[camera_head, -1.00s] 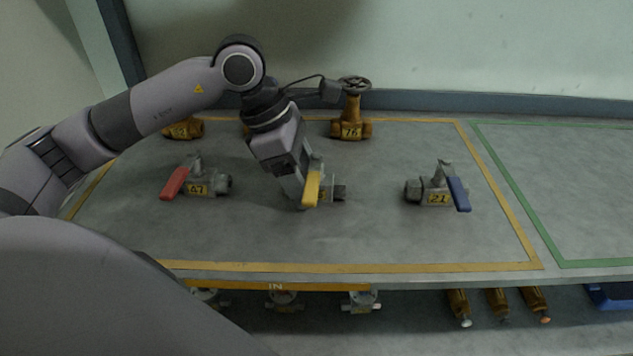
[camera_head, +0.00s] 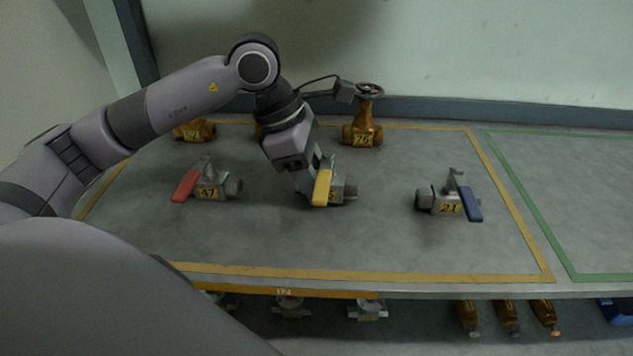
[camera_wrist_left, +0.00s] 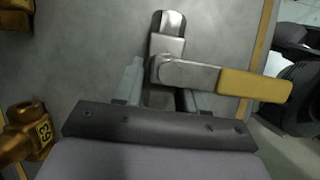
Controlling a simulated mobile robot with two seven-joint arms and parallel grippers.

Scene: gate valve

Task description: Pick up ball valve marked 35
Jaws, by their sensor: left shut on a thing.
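The ball valve with the yellow handle (camera_head: 321,188) lies on the grey table inside the yellow outline, between the red-handled and blue-handled valves. Its yellow tag is mostly hidden; only a last digit that looks like 5 shows. My left gripper (camera_head: 308,188) reaches down onto it and is shut on its body. In the left wrist view the valve's metal body and yellow lever (camera_wrist_left: 250,85) show between and beyond the fingers (camera_wrist_left: 160,90). I cannot tell whether the valve is lifted off the table. My right gripper is not in view.
A red-handled valve marked 47 (camera_head: 211,190) stands to the left, a blue-handled valve marked 21 (camera_head: 440,201) to the right. Brass gate valves, one with a handwheel (camera_head: 363,134), stand behind. More valves sit on a shelf below. The green-outlined area (camera_head: 590,190) is clear.

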